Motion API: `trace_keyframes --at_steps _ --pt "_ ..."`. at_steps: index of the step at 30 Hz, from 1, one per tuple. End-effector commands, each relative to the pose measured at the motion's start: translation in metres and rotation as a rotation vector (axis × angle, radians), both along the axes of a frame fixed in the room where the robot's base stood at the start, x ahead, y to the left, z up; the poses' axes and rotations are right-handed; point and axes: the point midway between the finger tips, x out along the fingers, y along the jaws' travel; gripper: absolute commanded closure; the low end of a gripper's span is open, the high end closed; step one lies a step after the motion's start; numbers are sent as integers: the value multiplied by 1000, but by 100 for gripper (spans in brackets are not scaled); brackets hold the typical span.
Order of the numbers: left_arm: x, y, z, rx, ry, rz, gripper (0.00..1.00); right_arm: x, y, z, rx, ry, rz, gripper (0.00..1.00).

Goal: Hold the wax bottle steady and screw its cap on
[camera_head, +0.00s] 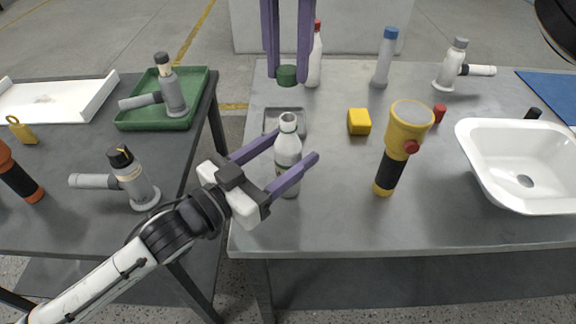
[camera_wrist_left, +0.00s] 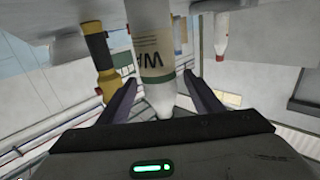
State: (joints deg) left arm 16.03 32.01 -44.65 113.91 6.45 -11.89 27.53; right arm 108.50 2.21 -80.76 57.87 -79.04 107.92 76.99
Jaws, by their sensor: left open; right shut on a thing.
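The wax bottle (camera_head: 288,152) is white with a pale label and stands upright on the grey table, its neck uncapped. My left gripper (camera_head: 296,146) is open, with its purple fingers on either side of the bottle. In the left wrist view the bottle (camera_wrist_left: 152,42) appears upside down between the two spread fingers (camera_wrist_left: 159,82), with part of its label showing. My right gripper (camera_head: 287,73) comes down from the top edge, shut on the dark green cap (camera_head: 287,76). The cap is held above the bottle's neck, apart from it.
A yellow flashlight (camera_head: 405,130) stands right of the bottle, with a yellow block (camera_head: 359,122) nearby. A grey tray (camera_head: 270,121) lies behind the bottle. A red-capped bottle (camera_head: 315,65) stands further back. A white basin (camera_head: 480,165) is at right. The table's front is clear.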

Motion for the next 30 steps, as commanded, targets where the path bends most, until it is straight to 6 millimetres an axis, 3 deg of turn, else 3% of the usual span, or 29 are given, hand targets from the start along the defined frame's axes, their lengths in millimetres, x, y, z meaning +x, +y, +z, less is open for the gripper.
trace_keyframes --at_steps 11,22,26,30 --pt "4 -4 0 1 -1 0 40 0 0 0 0 0 0 97" --pt "3 -4 0 0 0 0 100 0 0 0 0 0 0 97" --pt "3 -4 0 0 0 0 100 0 0 -5 -1 1 0 97" --pt "3 -4 0 0 0 0 100 0 -1 -25 1 2 1 97"
